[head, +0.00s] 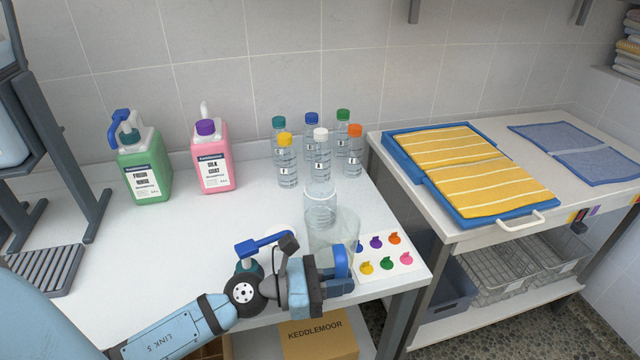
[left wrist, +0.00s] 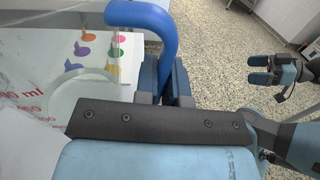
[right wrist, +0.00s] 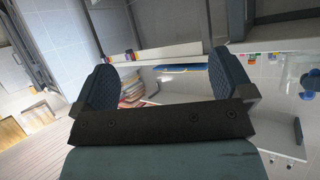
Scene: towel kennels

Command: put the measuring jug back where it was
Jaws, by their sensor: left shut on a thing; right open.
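The clear measuring jug (head: 335,230) is near the front right of the white table, beside the card of coloured spots. My left gripper (head: 340,274) is shut on its blue handle (left wrist: 155,25). Red markings and "ml" show on the jug's clear wall (left wrist: 25,110) in the left wrist view. I cannot tell whether its base touches the table; my gripper hides its lower part. My right gripper (right wrist: 165,85) is open and empty, away from the table; it also shows in the left wrist view (left wrist: 250,70).
A clear bottle (head: 320,200) stands right behind the jug, with several capped bottles (head: 318,145) further back. The spotted card (head: 395,262) lies right of the jug. A blue pump head (head: 262,243) is left of it. Green (head: 145,175) and pink (head: 213,165) containers stand back left; the table's middle left is clear.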

